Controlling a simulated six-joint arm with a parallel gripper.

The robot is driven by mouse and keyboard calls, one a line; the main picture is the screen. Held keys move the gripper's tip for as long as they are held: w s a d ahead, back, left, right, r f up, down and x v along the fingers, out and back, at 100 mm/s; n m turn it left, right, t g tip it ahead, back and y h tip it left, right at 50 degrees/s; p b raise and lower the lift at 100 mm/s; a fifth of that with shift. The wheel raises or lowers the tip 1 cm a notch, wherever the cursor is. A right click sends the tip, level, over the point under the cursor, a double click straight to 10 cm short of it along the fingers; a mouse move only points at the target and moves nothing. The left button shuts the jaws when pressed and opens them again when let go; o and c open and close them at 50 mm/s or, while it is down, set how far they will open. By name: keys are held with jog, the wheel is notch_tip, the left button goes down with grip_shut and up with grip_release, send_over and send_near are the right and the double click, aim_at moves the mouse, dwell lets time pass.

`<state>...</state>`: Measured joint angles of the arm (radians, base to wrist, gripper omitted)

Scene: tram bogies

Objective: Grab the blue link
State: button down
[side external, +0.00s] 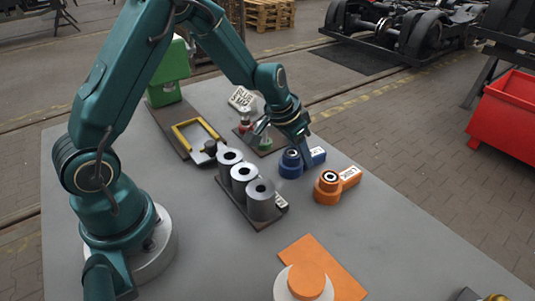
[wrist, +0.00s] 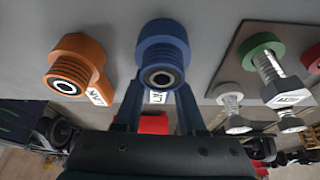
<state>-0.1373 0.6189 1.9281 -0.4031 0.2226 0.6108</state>
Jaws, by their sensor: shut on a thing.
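The blue link (side external: 291,164) stands on the grey table, with a round ringed end and a flat arm bearing a white label. In the wrist view the blue link (wrist: 162,52) is in the middle, between my two fingers. My gripper (side external: 306,160) reaches down to it from above, and its fingers are shut on the link; the wrist view shows my gripper (wrist: 158,102) with one finger on each side of the label. The fingers cover part of the link's arm. I cannot tell whether the link is clear of the table.
An orange link (side external: 328,189) stands close by on the right, also in the wrist view (wrist: 77,62). Several grey cylinders (side external: 244,178) stand on a dark base to the left. A plate with bolts (side external: 262,143) lies behind.

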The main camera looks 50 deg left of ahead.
jog(key=shift+s+d+f, duration=0.1)
jog(key=shift+s, duration=0.15)
